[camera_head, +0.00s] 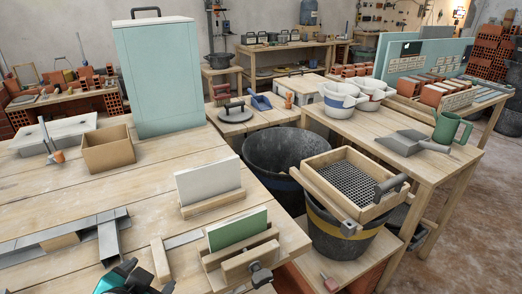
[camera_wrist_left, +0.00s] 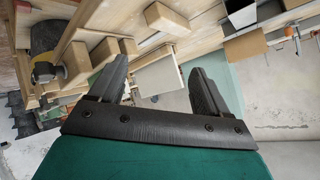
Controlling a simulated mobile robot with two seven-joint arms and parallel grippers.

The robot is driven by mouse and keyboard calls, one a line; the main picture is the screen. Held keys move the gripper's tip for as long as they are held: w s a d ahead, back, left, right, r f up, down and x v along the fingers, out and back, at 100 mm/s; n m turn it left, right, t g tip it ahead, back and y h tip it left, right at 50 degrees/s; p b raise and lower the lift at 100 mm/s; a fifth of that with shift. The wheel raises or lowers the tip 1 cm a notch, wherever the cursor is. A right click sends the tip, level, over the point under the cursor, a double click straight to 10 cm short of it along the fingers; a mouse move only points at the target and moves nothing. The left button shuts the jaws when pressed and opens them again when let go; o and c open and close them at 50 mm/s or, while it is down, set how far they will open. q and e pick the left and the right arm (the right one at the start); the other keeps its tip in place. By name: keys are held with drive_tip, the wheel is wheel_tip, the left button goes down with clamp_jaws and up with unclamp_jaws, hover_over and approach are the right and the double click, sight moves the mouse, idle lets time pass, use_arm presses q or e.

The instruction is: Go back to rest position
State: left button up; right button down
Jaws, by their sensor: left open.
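My left gripper (camera_head: 150,287) shows only partly at the bottom edge of the head view, as teal and black parts above the near edge of the wooden workbench (camera_head: 60,190). In the left wrist view its two black fingers (camera_wrist_left: 160,85) are spread wide apart. Nothing is held between them. A white board (camera_wrist_left: 158,76) in a wooden holder appears behind the gap, apart from the fingers. In the head view this white board (camera_head: 208,183) stands upright, with a green board (camera_head: 238,228) in a clamped wooden holder nearer to me. My right gripper is in neither view.
A dark bucket (camera_head: 262,148) and a yellow-banded bucket (camera_head: 338,243) topped by a wooden-framed sieve (camera_head: 317,181) stand right of the workbench. Metal channels (camera_head: 108,240), a cardboard box (camera_head: 108,155) and a tall green panel box (camera_head: 160,80) occupy the bench. Concrete floor (camera_head: 475,220) is clear at right.

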use_arm(q)
drive_tip(key=s+f+n+g+h, duration=0.1)
drive_tip(key=s+f+n+g, duration=0.45)
drive_tip(key=s, duration=0.85)
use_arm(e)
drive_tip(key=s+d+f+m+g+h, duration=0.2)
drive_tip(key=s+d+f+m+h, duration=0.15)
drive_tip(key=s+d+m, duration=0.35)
use_arm(q)
drive_tip(key=w+d+f+m+t+h+b, duration=0.1)
drive_tip(key=w+f+t, duration=0.1)
drive_tip(key=f, duration=0.4)
drive_tip(key=w+d+f+m+t+b, duration=0.1)
drive_tip(key=w+d+f+t+b, duration=0.1)
drive_tip(key=w+f, duration=0.3)
wheel_tip(320, 180, down, 2)
drive_tip(key=shift+f+t+h, duration=0.25)
drive_tip(key=shift+t+h, duration=0.15)
drive_tip(key=shift+t, duration=0.45)
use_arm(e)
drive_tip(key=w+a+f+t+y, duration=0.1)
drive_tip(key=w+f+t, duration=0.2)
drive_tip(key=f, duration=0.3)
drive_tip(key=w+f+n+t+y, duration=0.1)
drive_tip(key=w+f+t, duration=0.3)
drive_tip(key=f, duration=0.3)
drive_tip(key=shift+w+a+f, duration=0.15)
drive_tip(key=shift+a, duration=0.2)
